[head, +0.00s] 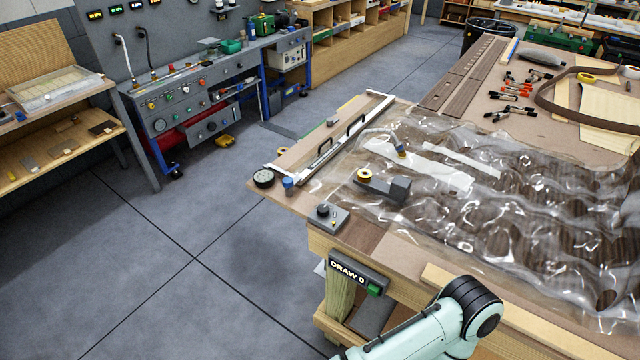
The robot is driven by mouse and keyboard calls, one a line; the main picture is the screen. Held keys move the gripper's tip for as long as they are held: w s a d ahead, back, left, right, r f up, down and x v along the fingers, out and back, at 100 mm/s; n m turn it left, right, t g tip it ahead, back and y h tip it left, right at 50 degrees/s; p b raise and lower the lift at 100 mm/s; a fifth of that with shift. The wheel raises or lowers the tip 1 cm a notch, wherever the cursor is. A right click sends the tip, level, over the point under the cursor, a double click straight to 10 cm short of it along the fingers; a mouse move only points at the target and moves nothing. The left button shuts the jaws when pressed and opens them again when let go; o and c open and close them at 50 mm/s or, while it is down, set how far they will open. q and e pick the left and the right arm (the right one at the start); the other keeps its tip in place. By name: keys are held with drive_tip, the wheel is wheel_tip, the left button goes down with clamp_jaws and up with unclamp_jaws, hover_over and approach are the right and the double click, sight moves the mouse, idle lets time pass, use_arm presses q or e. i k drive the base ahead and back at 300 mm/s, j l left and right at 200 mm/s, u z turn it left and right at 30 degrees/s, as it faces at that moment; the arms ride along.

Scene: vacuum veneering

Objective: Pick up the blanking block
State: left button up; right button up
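I cannot tell for sure which thing is the blanking block. Neither of my grippers is in view. Only a pale green arm link of mine with a black joint shows at the bottom, right of centre.
A control bench (195,110) with knobs and hoses stands at the back left. A round gauge (263,178) and a small knob box (326,215) are at the table's left edge. Clamps (515,88) lie at the back right. The grey floor (150,260) is clear at left.

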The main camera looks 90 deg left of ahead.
sight(398, 191)
drive_tip(key=u, duration=3.55)
